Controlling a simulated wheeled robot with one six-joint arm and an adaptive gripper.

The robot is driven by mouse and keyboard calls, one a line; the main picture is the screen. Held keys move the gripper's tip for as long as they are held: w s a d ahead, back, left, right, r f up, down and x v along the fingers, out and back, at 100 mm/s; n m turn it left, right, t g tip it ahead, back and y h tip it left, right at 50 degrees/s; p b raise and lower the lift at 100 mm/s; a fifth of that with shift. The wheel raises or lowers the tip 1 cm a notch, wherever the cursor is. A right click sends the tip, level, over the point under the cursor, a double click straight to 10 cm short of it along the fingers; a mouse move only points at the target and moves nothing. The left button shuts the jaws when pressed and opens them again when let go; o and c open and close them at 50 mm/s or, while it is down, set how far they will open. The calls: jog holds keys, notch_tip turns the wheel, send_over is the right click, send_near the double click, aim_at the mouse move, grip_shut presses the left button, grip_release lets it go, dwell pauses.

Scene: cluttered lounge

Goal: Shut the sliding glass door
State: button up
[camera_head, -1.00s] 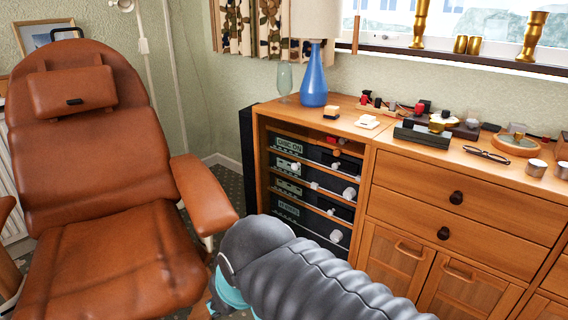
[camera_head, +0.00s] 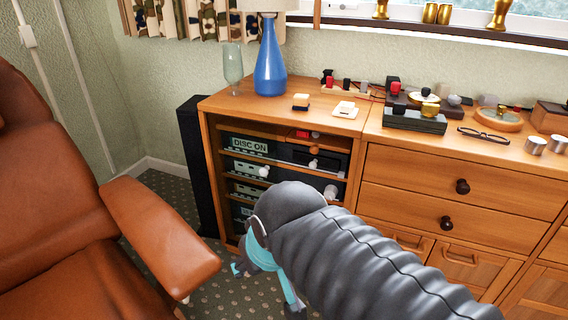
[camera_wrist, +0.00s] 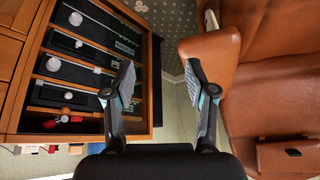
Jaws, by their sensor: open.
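The wooden hi-fi cabinet (camera_head: 209,150) stands left of the drawers, with stacked dark units (camera_head: 246,144) on its shelves. I cannot make out the sliding glass door's pane or edge at its front, so I cannot tell its position. The cabinet also shows in the wrist view (camera_wrist: 28,75), turned over, at left. My gripper (camera_wrist: 160,80) is open and empty in the wrist view, its left finger overlapping the cabinet's side in the picture. In the head view my arm covers the cabinet's lower front, and the fingertips are not clear.
A brown leather armchair (camera_head: 50,190) is at left, its armrest (camera_head: 160,235) close to my arm. A tall black speaker (camera_head: 197,165) stands beside the cabinet. A blue lamp (camera_head: 270,65) and glass vase (camera_head: 232,68) stand on top. Some patterned carpet (camera_head: 165,185) is clear between chair and speaker.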

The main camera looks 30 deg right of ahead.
jog(key=w+d+f+m+t+h+b, duration=0.1)
jog(key=w+d+f+m+t+b, duration=0.15)
jog(key=w+d+m, duration=0.45)
jog(key=w+d+f+m+t+h+b, duration=0.1)
jog(key=w+d+f+m+t+b, duration=0.15)
jog(key=w, duration=0.75)
jog(key=m+t+b, duration=0.4)
jog(key=m+t, duration=0.3)
jog(key=m, duration=0.3)
send_near(265, 174)
jog(key=w, duration=0.3)
jog(key=w+d, duration=0.1)
jog(key=w, duration=0.7)
jog(key=shift+w+d, duration=0.15)
jog(key=shift+d, duration=0.05)
grip_shut()
